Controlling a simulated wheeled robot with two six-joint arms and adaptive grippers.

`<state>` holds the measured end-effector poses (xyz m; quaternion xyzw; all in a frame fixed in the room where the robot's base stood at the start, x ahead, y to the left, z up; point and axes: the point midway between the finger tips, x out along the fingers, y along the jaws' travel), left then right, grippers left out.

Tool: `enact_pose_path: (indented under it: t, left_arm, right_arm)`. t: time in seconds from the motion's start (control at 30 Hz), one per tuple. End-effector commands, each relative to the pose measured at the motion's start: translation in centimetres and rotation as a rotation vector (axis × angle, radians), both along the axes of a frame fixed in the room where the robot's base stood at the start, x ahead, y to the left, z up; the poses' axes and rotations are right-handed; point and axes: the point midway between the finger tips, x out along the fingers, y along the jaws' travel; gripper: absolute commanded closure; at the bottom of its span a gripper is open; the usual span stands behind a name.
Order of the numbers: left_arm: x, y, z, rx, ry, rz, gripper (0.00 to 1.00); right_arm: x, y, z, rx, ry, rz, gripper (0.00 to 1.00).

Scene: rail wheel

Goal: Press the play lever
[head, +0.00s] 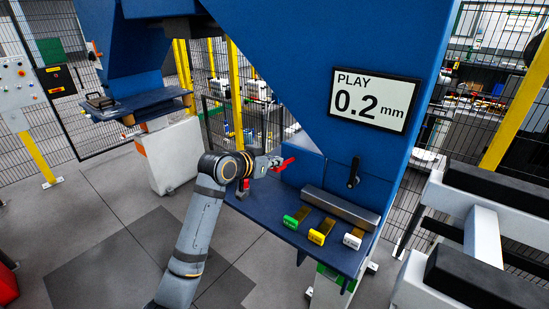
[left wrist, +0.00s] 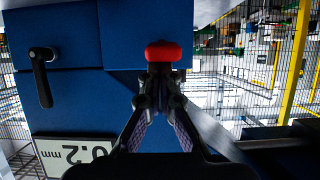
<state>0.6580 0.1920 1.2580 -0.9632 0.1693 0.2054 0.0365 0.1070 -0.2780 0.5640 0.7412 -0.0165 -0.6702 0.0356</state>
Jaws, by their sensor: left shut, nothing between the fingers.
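A lever with a red handle (head: 284,163) sits at the left edge of the blue machine, just beyond my left gripper (head: 271,162). In the left wrist view the rounded red end (left wrist: 163,51) lies right in front of the left gripper's closed fingertips (left wrist: 159,78); I cannot tell whether they touch. The fingers are shut with nothing between them. A black lever (head: 354,173) hangs down on the blue panel below the PLAY display (head: 371,100), which reads 0.2 mm. My right gripper is not in view.
A blue shelf (head: 255,207) carries green (head: 296,218), yellow (head: 321,231) and white (head: 353,238) tagged pieces beside a grey bar (head: 340,209). The blue machine frame (head: 270,60) rises overhead. A white and black structure (head: 480,230) stands at right.

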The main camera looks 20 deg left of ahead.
Motion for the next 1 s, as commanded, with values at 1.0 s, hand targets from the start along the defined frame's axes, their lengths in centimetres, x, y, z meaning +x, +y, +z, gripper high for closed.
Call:
enact_pose_path:
  t: [1.0]
  left_arm:
    - [-0.9, 0.4, -5.4, -0.111, -0.298, 0.000, 1.00]
  right_arm:
    - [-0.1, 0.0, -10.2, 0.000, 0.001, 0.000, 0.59]
